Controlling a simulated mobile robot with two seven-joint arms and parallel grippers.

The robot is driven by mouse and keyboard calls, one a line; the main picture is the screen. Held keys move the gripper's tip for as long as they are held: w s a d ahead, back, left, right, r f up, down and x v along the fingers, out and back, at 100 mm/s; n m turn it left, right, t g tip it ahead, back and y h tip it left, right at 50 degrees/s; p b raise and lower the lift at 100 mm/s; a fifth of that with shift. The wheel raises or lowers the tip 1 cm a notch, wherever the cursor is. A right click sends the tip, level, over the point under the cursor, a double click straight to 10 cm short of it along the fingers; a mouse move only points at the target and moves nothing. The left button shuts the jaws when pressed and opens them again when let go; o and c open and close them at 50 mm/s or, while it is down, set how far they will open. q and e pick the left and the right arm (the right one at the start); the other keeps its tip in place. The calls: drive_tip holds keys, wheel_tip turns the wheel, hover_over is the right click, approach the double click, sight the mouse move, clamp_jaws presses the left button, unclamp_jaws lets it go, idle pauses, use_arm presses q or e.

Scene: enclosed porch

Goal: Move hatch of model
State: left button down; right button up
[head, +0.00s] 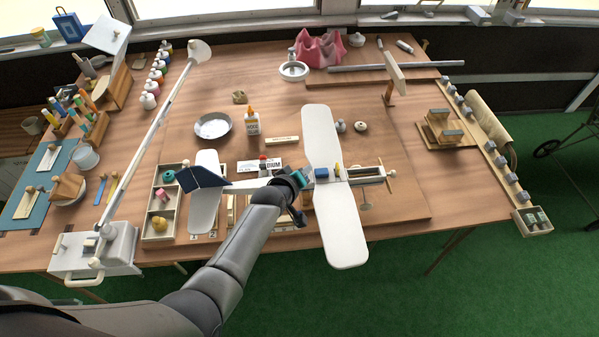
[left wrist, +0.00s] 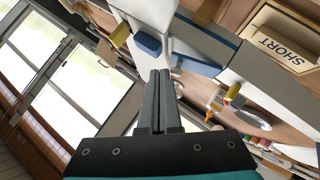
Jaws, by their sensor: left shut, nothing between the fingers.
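The model airplane (head: 344,232) lies on the workbench, with a long white wing, a dark blue fin (head: 199,177) at the tail and a propeller at the right end. My left gripper (head: 309,177) is over its fuselage, just left of the wing. In the left wrist view its fingers (left wrist: 160,78) are together and empty, close to the white body. A small blue block (left wrist: 148,44) and a yellow peg (left wrist: 120,35) stand near the fingertips. A blue strip (left wrist: 207,42) runs along the body. I cannot tell which part is the hatch. My right gripper is out of view.
A compartment tray (head: 147,222) stands left of the model's tail. A glue bottle (head: 252,122) and a round dish (head: 213,126) stand behind it. A white long-armed device (head: 122,249) crosses the bench at left.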

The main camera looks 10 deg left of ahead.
use_arm(q)
drive_tip(key=shift+w+d+f, duration=0.15)
drive_tip(key=shift+d+f, duration=0.15)
drive_tip(key=shift+f, duration=0.05)
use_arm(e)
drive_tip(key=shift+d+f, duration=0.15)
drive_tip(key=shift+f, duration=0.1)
use_arm(q)
drive_tip(key=shift+d+f, duration=0.1)
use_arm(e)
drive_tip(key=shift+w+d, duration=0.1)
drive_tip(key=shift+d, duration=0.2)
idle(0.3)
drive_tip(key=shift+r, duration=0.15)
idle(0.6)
